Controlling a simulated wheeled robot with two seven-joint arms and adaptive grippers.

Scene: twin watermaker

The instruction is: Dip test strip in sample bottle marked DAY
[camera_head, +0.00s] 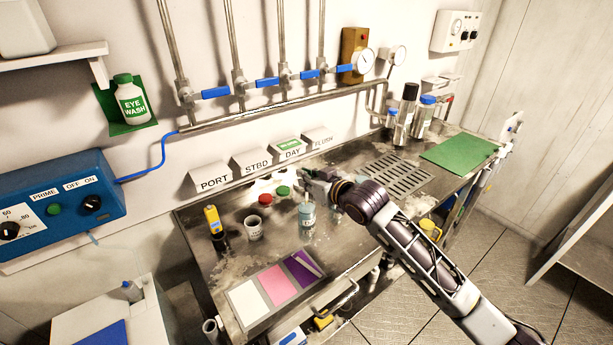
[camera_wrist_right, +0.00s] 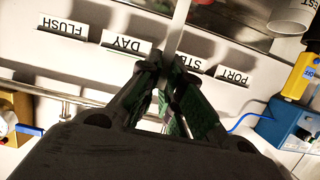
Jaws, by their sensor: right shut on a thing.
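My right gripper (camera_head: 310,178) is over the bench, near its back edge, in front of the DAY sign (camera_head: 290,151). In the right wrist view its fingers (camera_wrist_right: 173,62) are shut on a thin pale strip (camera_wrist_right: 180,28), which points away past the fingertips. The strip is too small to make out in the head view. A small clear bottle with a bluish top (camera_head: 307,216) stands on the bench just below the gripper in the picture, apart from it; its label is not readable. The DAY sign also shows upside down in the wrist view (camera_wrist_right: 127,45). My left gripper is not in view.
A red cap (camera_head: 265,199) and a green cap (camera_head: 283,191) lie behind the bottle. A white cup (camera_head: 253,228) and a yellow-and-black device (camera_head: 213,222) stand to its left. A colour card (camera_head: 244,297) lies in front. Metal bottles (camera_head: 405,115) stand at the back right.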

